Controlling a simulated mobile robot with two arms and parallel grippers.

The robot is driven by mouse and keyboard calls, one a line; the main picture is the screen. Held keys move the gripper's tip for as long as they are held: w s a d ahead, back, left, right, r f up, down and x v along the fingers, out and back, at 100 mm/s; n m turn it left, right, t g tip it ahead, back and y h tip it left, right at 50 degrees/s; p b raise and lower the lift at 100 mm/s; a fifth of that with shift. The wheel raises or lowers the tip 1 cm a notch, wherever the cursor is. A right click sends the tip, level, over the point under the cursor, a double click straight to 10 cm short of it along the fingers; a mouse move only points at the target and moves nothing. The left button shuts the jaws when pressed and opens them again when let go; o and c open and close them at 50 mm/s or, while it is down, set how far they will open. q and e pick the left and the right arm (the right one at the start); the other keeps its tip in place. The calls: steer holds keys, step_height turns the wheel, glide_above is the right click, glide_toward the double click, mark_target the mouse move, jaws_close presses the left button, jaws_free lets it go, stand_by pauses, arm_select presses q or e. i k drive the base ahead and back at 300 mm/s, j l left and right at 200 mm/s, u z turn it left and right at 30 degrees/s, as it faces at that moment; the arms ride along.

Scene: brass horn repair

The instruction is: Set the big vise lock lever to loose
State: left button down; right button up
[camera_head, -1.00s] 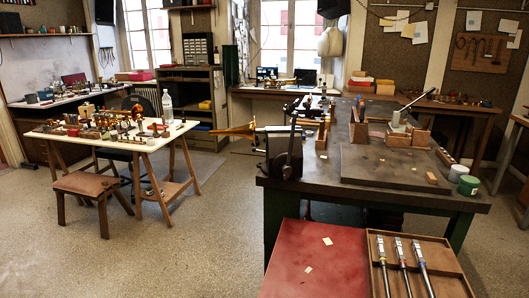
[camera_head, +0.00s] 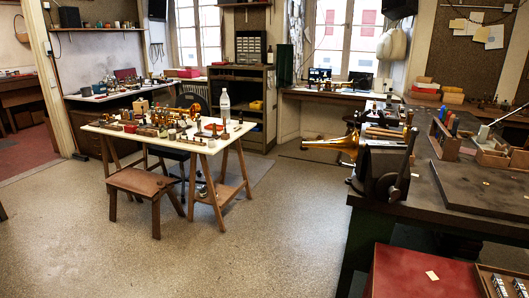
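The big vise (camera_head: 381,172) is dark metal and stands at the left end of the dark workbench, right of the middle of the view. A long dark lever (camera_head: 406,165) stands nearly upright on its near right side. Whether this is the lock lever, and its setting, I cannot tell. Neither of my grippers shows.
A white trestle table (camera_head: 206,147) with many small parts and a bottle (camera_head: 225,104) stands left. A brown stool (camera_head: 147,184) is in front of it. A red surface (camera_head: 415,275) is at the lower right. The floor (camera_head: 255,230) between is clear.

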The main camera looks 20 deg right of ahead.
mark_target(339, 163)
steer(key=i+j+u, duration=0.4)
steer(key=i, duration=0.45)
steer(key=i+z, duration=0.45)
steer(key=z, duration=0.2)
steer(key=i+j+z, duration=0.2)
steer(key=z, duration=0.15)
steer(key=i+z, duration=0.25)
steer(key=z, duration=0.15)
steer(key=i+z, duration=0.25)
steer(key=z, duration=0.15)
steer(key=i+j+z, duration=0.1)
steer(key=i+z, duration=0.15)
steer(key=z, duration=0.2)
steer(key=i+j+z, duration=0.15)
steer(key=z, duration=0.25)
steer(key=i+j+z, duration=0.25)
steer(key=z, duration=0.15)
steer(key=i+j+z, duration=0.4)
steer(key=j, duration=0.3)
